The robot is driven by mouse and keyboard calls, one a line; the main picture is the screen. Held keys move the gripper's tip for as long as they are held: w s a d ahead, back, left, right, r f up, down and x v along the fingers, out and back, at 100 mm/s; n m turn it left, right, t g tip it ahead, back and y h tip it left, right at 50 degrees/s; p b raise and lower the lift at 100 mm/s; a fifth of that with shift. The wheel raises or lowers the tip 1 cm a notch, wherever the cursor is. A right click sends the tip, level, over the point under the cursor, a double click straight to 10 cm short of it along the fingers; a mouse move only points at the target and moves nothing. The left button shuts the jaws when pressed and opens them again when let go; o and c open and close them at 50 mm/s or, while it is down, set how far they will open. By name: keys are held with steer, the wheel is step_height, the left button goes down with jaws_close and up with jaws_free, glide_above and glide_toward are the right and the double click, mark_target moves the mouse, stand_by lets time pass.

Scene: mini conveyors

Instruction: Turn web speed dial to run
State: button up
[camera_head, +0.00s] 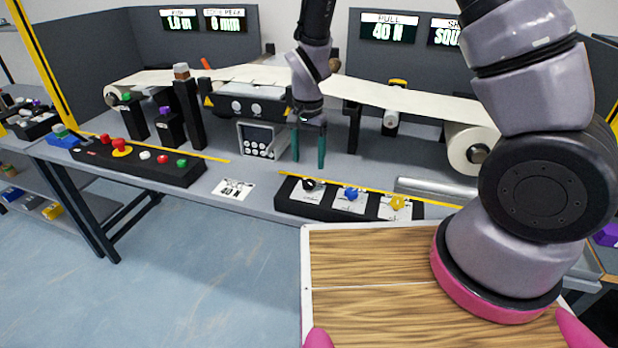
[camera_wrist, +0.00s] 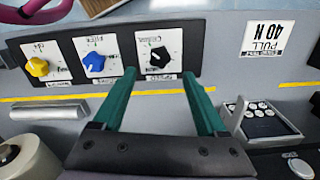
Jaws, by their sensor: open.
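A black panel (camera_head: 285,206) at the bench's front edge carries a row of dials. A black dial (camera_head: 312,184) is on the left, a blue dial (camera_head: 350,194) in the middle and a yellow dial (camera_head: 397,202) on the right. The print on their white plates is too small to read surely, so I cannot tell which is web speed. My gripper (camera_head: 308,162) points down above the bench, just behind the black dial. In the wrist view, its green fingers (camera_wrist: 163,80) are spread and empty, with the black dial (camera_wrist: 158,55) just beyond and between the tips.
A button panel (camera_head: 140,163) lies to the left and a card reading 40 N (camera_head: 233,189) between the panels. A metal bar (camera_head: 435,190) lies behind the dials. A white web (camera_head: 400,95) runs over rollers behind.

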mark_target(308, 182)
step_height(308, 182, down, 7)
stand_by(0.3)
jaws_close()
